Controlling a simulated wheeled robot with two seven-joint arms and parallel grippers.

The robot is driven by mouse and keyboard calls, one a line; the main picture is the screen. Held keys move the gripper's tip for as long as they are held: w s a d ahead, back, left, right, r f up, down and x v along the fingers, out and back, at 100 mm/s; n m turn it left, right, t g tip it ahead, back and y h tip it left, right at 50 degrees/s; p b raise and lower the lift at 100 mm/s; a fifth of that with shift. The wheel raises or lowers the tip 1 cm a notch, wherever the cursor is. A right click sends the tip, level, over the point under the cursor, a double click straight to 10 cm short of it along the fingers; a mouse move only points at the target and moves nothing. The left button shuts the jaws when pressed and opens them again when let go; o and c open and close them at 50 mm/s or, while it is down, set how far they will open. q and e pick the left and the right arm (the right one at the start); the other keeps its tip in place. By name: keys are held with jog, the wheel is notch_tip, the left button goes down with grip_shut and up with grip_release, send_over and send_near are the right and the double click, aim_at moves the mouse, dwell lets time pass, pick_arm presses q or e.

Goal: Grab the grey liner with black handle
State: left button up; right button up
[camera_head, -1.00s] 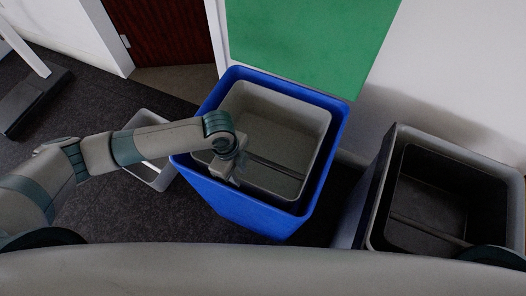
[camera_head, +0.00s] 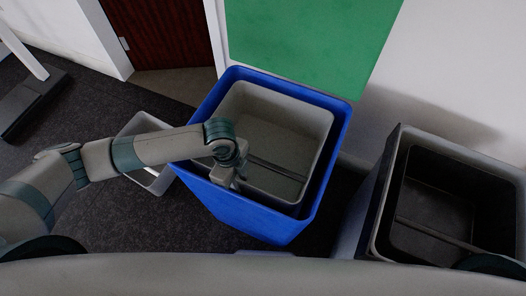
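The grey liner (camera_head: 290,110) sits inside a blue bin (camera_head: 250,217) in the middle of the view. A thin dark handle bar (camera_head: 277,168) crosses the liner's opening. My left gripper (camera_head: 226,181) points down at the liner's near left edge, by the left end of the handle. The wrist hides most of the fingers, so I cannot see whether they are open or shut, or touching anything. My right gripper is not in view; only a dark part of my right arm shows at the lower right edge.
A second, grey bin (camera_head: 386,190) with a dark liner (camera_head: 437,190) and a bar stands at the right. A green panel (camera_head: 305,40) is on the wall behind. Dark carpet (camera_head: 110,220) lies at the left.

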pick_arm(q)
grip_shut()
dwell(1.5)
